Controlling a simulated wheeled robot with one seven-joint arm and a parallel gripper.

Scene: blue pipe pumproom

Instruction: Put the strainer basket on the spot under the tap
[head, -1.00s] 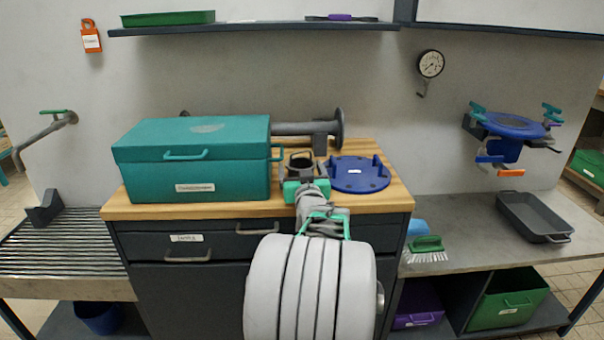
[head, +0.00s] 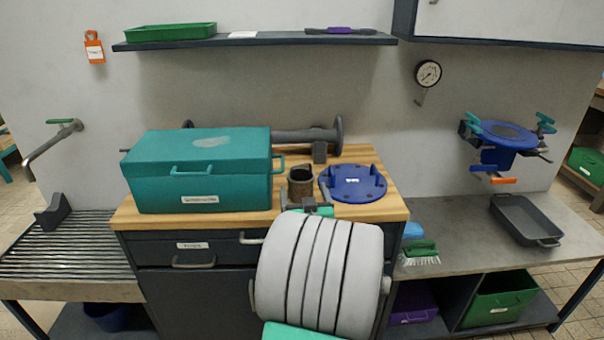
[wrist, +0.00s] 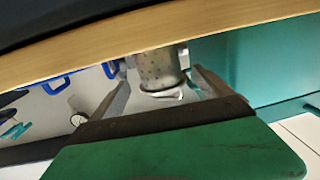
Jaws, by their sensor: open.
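The strainer basket (head: 301,187) is a small brownish metal cylinder, open at the top. It stands upright on the wooden worktop (head: 240,219), between the teal box and the blue flange. The wrist view shows its perforated side (wrist: 158,68). My gripper (head: 311,207) is at the worktop's front edge, just in front of the basket and partly hidden by my arm. In the wrist view my open fingers (wrist: 163,86) show on either side of the basket's image; I cannot tell whether they touch it. The tap (head: 55,142) is on the wall at left, above a slatted drain board (head: 80,250).
The teal box (head: 200,175) stands close left of the basket and the blue flange (head: 352,183) close right. A grey pipe (head: 305,136) lies behind. A dark wedge-shaped block (head: 51,212) stands on the drain board, whose slats are otherwise largely clear.

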